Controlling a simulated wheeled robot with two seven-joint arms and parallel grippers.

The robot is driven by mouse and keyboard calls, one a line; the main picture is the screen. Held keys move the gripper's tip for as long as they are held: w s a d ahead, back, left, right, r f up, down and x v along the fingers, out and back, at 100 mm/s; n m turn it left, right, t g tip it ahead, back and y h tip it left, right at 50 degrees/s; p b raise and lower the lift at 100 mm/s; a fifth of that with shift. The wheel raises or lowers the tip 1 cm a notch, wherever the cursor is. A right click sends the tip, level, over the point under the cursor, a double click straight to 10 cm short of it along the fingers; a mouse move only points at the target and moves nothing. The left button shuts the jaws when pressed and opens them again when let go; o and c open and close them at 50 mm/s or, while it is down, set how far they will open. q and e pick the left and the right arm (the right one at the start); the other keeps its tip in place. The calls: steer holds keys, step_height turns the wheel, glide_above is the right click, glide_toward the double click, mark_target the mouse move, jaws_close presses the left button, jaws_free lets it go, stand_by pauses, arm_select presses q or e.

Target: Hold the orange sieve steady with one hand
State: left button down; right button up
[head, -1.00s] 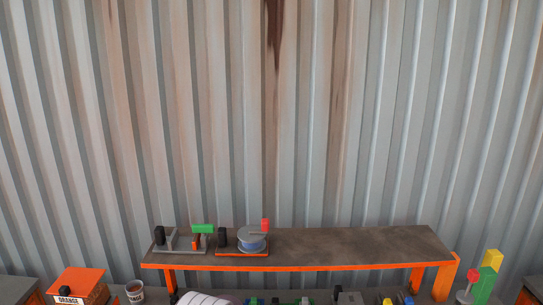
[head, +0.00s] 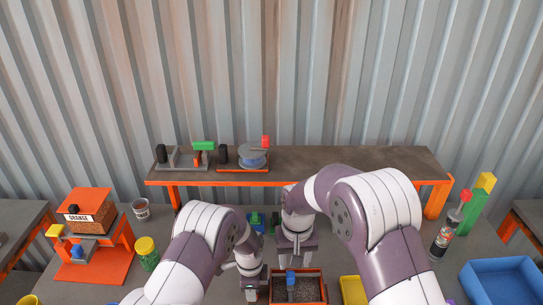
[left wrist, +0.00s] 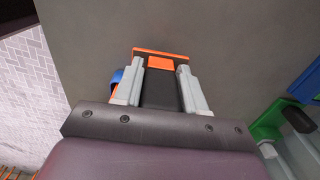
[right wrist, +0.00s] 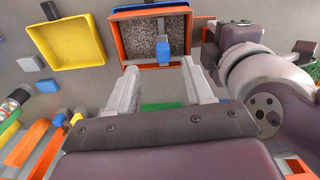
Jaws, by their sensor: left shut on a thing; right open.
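The orange sieve (head: 312,273) is a box with an orange rim and dark grey granules inside, at the bottom middle of the head view. It also shows at the top of the right wrist view (right wrist: 119,44). A blue piece (head: 290,280) stands at it. My left gripper (head: 251,290) is at the sieve's left side; in the left wrist view its fingers (left wrist: 160,88) are shut on an orange part of the sieve (left wrist: 160,62). My right gripper (right wrist: 160,85) is open and empty, above and behind the sieve's far edge.
A yellow tray (right wrist: 66,50) lies beside the sieve, and a blue bin (head: 503,283) stands at the right. A dark bottle (head: 445,236) stands near it. A raised shelf (head: 350,160) crosses the back.

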mark_target(291, 276)
steer(key=shift+m, duration=0.6)
steer(key=f, duration=0.3)
steer(key=w+f, duration=0.1)
steer(key=f, duration=0.6)
steer(key=shift+w+a, duration=0.2)
steer(key=shift+w, duration=0.1)
jaws_close()
